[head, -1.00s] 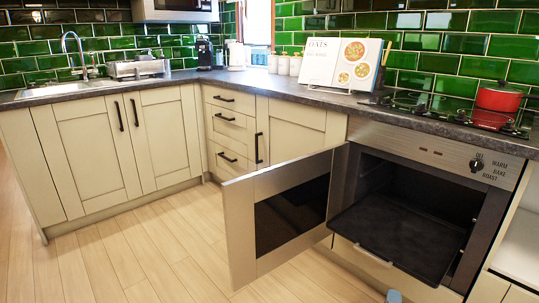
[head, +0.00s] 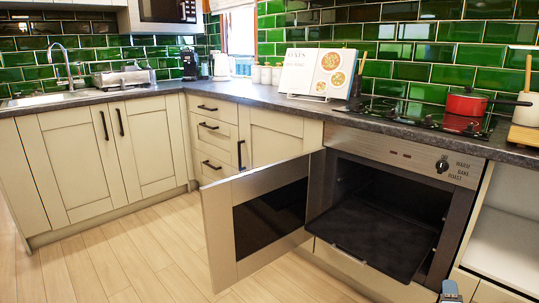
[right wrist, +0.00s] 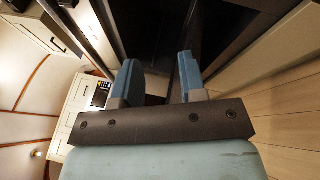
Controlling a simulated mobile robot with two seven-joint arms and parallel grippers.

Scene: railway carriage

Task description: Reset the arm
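My right gripper (head: 450,290) shows only as a small grey-blue part at the bottom edge of the head view, low in front of the oven. In the right wrist view its two blue fingers (right wrist: 158,78) stand well apart with nothing between them. The oven (head: 408,160) has its door (head: 220,222) swung wide open to the left. A dark flat tray (head: 375,238) sticks partly out of the oven, and nothing shows on it. My left gripper is in neither view.
A sink (head: 62,98) is at the far left. The open door juts over the clear wooden floor (head: 135,255).

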